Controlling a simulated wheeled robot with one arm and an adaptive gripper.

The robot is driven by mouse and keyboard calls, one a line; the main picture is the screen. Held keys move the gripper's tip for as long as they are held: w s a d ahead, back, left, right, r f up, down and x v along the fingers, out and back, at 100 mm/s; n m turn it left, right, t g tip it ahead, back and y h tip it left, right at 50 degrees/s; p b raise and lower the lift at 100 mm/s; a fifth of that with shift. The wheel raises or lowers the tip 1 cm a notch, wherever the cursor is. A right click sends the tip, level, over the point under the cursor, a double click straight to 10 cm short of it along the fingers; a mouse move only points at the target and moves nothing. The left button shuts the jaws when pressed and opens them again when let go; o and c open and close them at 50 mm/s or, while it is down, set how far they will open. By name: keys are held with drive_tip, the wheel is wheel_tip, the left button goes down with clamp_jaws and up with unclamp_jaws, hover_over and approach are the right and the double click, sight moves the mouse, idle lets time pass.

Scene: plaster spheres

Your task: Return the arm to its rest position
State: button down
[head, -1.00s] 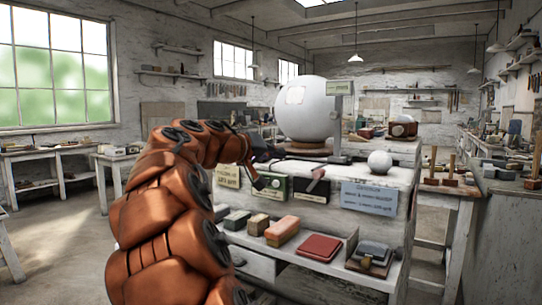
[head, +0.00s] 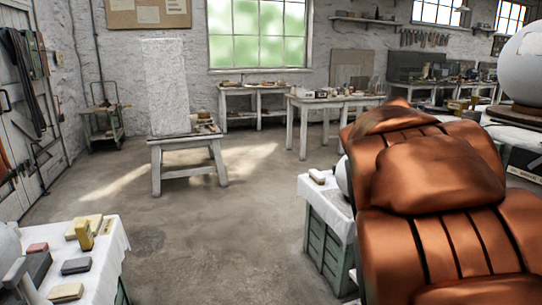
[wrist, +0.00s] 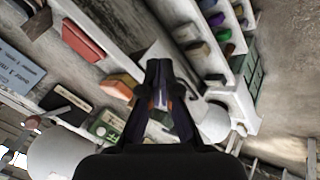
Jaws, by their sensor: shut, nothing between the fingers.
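My orange-brown padded arm fills the right of the head view, raised and folded close to the camera. My gripper (wrist: 158,66) shows only in the wrist view, its dark fingers together and empty. Below and around it in that view are a shelf with a red block (wrist: 84,40) and an orange block (wrist: 121,87), all seen tilted. A white sphere (wrist: 215,122) lies to the right of the fingers, and a larger white rounded form (wrist: 62,156) is at lower left. In the head view, a large white plaster sphere (head: 526,62) is cut by the right edge.
A cloth-covered table (head: 108,272) with small blocks stands at lower left. A green-sided stand (head: 325,235) is close beside my arm, partly hidden. A wooden stool (head: 187,143) bears a tall plaster slab. The floor (head: 220,245) between them is clear.

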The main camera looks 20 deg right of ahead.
drive_tip(key=s+a+f+n+g+y, duration=0.1)
drive_tip(key=s+a+f+n+y, duration=0.15)
drive_tip(key=s+a+f, duration=0.5)
drive_tip(key=s+a+f+n+g+y, duration=0.1)
drive_tip(key=s+a+f+n+y, duration=0.3)
drive_tip(key=a, duration=0.7)
drive_tip(key=s+a+f+y, duration=0.1)
drive_tip(key=s+a+f, duration=0.3)
drive_tip(key=a+f, duration=0.45)
wheel_tip(320, 180, up, 23)
drive_tip(key=s+a+p, duration=0.1)
drive_tip(key=p, duration=1.8)
drive_tip(key=shift+a+p, duration=0.3)
drive_tip(key=shift+p, duration=0.1)
drive_tip(key=shift+s+f, duration=0.1)
drive_tip(key=shift+f, duration=0.05)
